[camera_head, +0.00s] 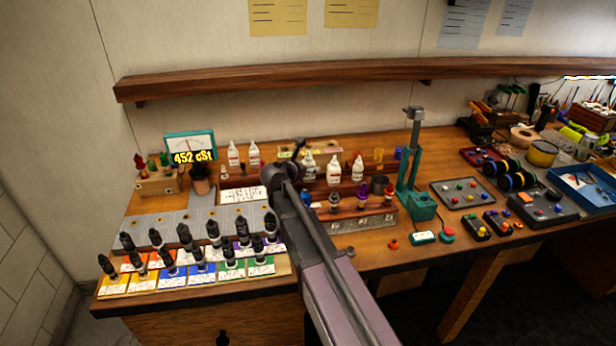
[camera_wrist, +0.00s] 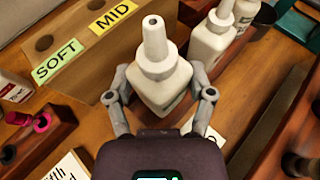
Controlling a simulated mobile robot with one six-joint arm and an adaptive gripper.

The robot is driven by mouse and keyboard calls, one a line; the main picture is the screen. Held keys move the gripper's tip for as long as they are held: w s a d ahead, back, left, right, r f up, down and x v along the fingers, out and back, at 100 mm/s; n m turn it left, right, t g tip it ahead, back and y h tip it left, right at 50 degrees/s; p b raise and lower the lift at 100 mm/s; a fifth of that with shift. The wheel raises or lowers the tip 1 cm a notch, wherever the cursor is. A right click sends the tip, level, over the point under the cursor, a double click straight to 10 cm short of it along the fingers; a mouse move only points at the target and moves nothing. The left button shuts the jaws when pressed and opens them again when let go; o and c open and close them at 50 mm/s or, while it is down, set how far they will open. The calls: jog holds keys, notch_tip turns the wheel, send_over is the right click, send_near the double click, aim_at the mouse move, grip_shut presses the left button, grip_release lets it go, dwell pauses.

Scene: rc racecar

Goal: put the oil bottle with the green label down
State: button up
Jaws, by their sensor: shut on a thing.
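In the wrist view, my gripper (camera_wrist: 162,92) is shut on a white oil bottle (camera_wrist: 160,65) with a narrow pointed nozzle. The fingers press on it from both sides. The bottle's label faces away, so its colour is hidden. Its base is also hidden, so I cannot tell whether it touches the surface below. In the head view, my arm reaches over the bench and hides much of my gripper (camera_head: 291,160).
A wooden block (camera_wrist: 75,48) with SOFT and MID tags stands beside the held bottle. More white bottles (camera_wrist: 212,38) stand close on the right. In the head view, several dark bottles stand on coloured cards (camera_head: 142,283) at front left. A teal stand (camera_head: 418,200) rises to the right.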

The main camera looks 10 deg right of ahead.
jog(key=shift+f+b, duration=1.05)
jog(key=shift+f, duration=0.3)
jog(key=shift+f, duration=0.15)
jog(key=o, duration=1.1)
jog(key=shift+r, duration=0.2)
jog(key=shift+s+a+r, duration=0.1)
jog(key=p+v, duration=0.4)
jog(key=v, duration=0.7)
jog(key=shift+s+a+p, duration=0.25)
jog(key=shift+p, duration=0.1)
jog(key=shift+r, duration=0.15)
